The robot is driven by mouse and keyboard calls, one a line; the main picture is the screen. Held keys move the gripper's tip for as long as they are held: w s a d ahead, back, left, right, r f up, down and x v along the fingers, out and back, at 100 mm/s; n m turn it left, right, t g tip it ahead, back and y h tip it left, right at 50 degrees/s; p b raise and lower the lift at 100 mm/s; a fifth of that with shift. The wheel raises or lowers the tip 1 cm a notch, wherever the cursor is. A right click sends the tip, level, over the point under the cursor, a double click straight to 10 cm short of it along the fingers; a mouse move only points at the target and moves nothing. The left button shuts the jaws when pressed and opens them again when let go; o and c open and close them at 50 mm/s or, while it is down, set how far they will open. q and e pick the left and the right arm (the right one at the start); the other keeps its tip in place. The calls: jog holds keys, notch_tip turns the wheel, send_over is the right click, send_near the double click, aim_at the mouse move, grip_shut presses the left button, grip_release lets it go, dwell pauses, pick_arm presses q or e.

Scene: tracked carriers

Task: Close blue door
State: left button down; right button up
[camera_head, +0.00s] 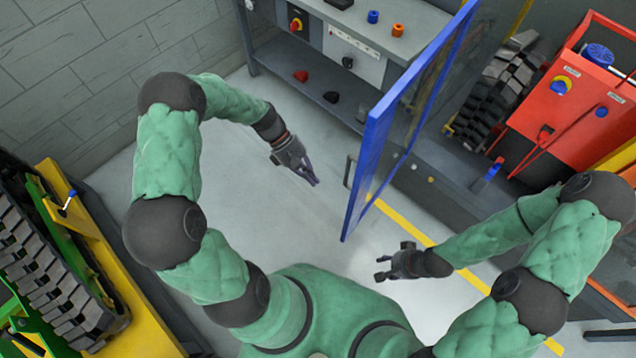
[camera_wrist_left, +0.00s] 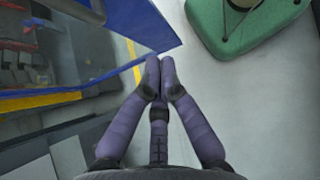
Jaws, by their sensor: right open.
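The blue door (camera_head: 368,160) has a blue frame and a see-through pane. It stands swung out from the workbench, over the floor, at the middle of the head view. A dark handle (camera_head: 349,171) sits on its near left edge. My left gripper (camera_head: 314,182) is left of the door, apart from the handle. In the left wrist view its fingertips (camera_wrist_left: 161,77) come together with nothing between them. There the blue door (camera_wrist_left: 150,25) fills the upper left. My right gripper (camera_head: 381,268) is open and empty below the door's lower corner.
A grey workbench (camera_head: 405,45) with knobs and coloured parts stands behind the door. A red cabinet (camera_head: 575,105) is at the right. A yellow machine with a black track (camera_head: 55,265) is at the left. The pale floor (camera_head: 225,150) around my left gripper is clear.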

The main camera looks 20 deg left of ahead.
pick_arm(q)
jog(key=s+d+f+b, duration=0.2)
jog(key=d+f, duration=0.3)
jog(key=d, duration=0.4)
jog(key=shift+s+d+f+b, duration=0.2)
jog(key=shift+f+b, duration=0.1)
jog(key=shift+b, duration=0.3)
jog(key=shift+d, duration=0.1)
